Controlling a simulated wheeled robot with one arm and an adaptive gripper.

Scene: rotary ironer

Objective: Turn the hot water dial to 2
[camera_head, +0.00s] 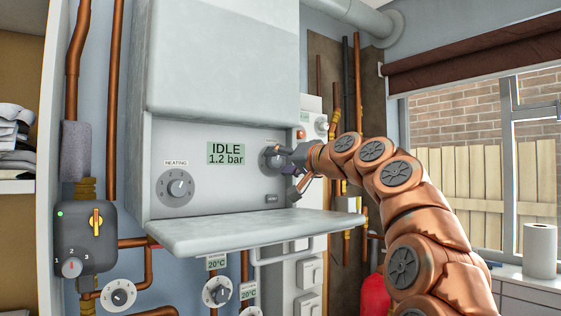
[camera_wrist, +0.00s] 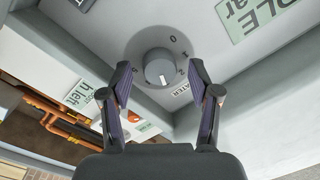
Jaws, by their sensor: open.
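The hot water dial (camera_head: 270,157) is a round grey knob on the white boiler's front panel, right of the display. In the wrist view the dial (camera_wrist: 158,67) sits between and beyond my fingertips, with a pale pointer mark toward the picture's bottom. A label ending in "WATER" is partly hidden by a finger. My gripper (camera_wrist: 158,75) is open, its two fingers on either side of the dial. In the head view my gripper (camera_head: 289,160) partly covers the dial.
The display (camera_head: 226,153) reads IDLE, 1.2 bar. The heating dial (camera_head: 175,187) is to its left, and a small button (camera_head: 271,198) is below the hot water dial. A fold-down flap (camera_head: 235,232) juts out beneath the panel. Copper pipes and other dials are below.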

